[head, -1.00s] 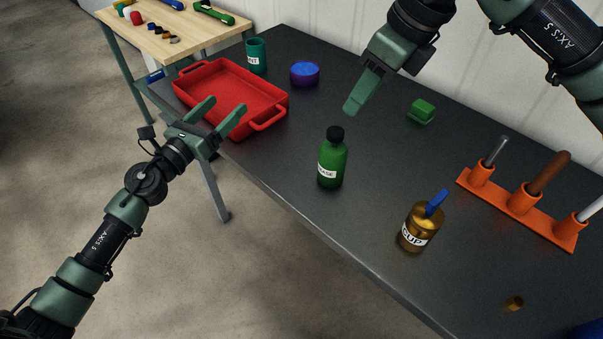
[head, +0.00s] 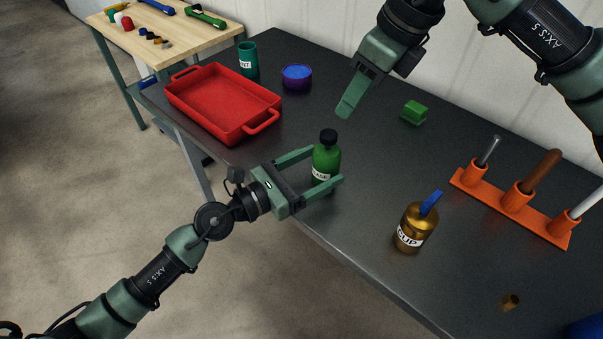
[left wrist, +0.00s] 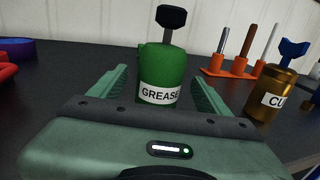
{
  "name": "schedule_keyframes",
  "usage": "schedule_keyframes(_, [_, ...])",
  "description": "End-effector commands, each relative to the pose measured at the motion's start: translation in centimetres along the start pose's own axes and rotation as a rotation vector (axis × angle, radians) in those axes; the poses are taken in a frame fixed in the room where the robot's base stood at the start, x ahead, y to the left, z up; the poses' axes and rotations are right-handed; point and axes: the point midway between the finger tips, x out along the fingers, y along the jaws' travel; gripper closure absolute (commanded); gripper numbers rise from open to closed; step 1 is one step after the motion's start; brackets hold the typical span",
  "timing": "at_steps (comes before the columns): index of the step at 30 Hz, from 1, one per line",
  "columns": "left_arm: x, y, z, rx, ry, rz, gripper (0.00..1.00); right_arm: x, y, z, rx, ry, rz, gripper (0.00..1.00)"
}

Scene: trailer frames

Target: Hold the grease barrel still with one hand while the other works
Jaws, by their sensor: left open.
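The green grease barrel (head: 326,160) with a black cap stands upright near the table's front edge. Its GREASE label faces my left wrist camera, where the barrel (left wrist: 163,68) shows between the fingers. My left gripper (head: 327,166) is open, with one finger on each side of the barrel. A gap shows beside each finger in the wrist view, so it is not clamped. My right gripper (head: 350,95) hangs above the table behind the barrel, pointing down. Only one finger shape shows clearly, so its opening is unclear. No object shows in it.
An orange rack (head: 489,198) holds tools further right. A red tray (head: 205,118), a teal cup (head: 248,57), a blue-purple round container (head: 297,75) and a green block (head: 414,111) lie around.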

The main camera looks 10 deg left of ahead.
Motion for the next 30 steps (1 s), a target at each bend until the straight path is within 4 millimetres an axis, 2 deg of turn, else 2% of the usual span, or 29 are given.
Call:
schedule_keyframes(3, [1.5, 0.1, 0.1, 0.0, -0.003, 0.001, 0.23, 0.0, 0.0, 0.0, 0.0, 0.0, 0.0, 0.64])
schedule_keyframes(6, [2.2, 0.1, 0.0, -0.002, -0.001, 0.001, 0.23, 0.0, 0.0, 0.0, 0.0, 0.0, 0.0, 0.64])
schedule_keyframes(16, [2.6, 0.1, 0.0, -0.001, 0.0, 0.001, 0.23, 0.0, 0.0, 0.0, 0.0, 0.0, 0.0, 0.64])
schedule_keyframes(17, [2.6, 0.1, 0.0, -0.001, 0.0, 0.001, 0.28, 0.0, 0.0, 0.0, 0.0, 0.0, 0.0, 0.64])
schedule_keyframes(24, [2.6, 0.1, 0.0, -0.001, 0.0, 0.001, 0.95, 0.0, 0.0, 0.0, 0.0, 0.0, 0.0, 0.64])
schedule_keyframes(30, [2.6, 0.1, 0.0, -0.001, 0.0, 0.001, 0.95, 0.0, 0.0, 0.0, 0.0, 0.0, 0.0, 0.64])
